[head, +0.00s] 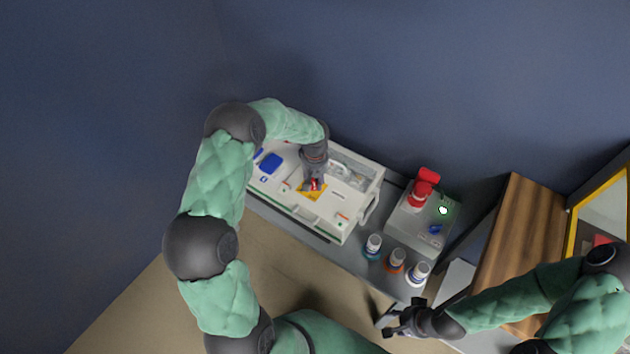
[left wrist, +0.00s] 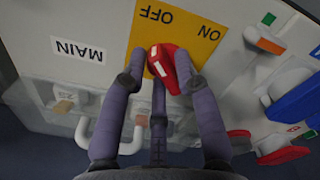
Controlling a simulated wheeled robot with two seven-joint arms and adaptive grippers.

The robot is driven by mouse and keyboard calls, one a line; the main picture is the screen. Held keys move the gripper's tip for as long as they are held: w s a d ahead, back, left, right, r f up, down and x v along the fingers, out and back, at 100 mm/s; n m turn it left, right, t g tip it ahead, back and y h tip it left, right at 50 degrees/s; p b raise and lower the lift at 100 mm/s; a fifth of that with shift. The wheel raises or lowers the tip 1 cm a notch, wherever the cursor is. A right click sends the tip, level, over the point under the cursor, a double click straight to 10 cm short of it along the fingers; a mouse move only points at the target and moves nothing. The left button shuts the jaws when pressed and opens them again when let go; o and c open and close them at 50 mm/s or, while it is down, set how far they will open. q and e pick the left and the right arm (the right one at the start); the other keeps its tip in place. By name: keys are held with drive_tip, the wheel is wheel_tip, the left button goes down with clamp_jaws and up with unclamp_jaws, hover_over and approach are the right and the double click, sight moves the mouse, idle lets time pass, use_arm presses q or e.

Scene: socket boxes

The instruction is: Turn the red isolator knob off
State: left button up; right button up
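The red isolator knob (head: 314,185) sits on a yellow plate (head: 318,194) on the front of a light grey box. In the left wrist view the knob (left wrist: 173,70) stands between my fingers, with OFF and ON printed on the plate (left wrist: 185,28). The knob is turned at a slant, and I cannot tell its exact setting. My left gripper (head: 313,176) is over the knob; its fingers (left wrist: 167,65) are spread on either side of it, and firm contact is not clear. My right gripper (head: 385,319) is open and empty, low and right of the bench.
The knob's box (head: 350,222) also has a MAIN label (left wrist: 78,50), a blue socket cover (head: 271,163) and a clear cover. A grey box (head: 411,240) with a red part (head: 423,187) stands to the right. Several small white-topped containers (head: 396,259) stand in front. A wooden cabinet (head: 520,240) is further right.

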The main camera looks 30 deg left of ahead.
idle(0.3)
use_arm(q)
wheel_tip(320, 180, up, 12)
idle(0.6)
idle(0.4)
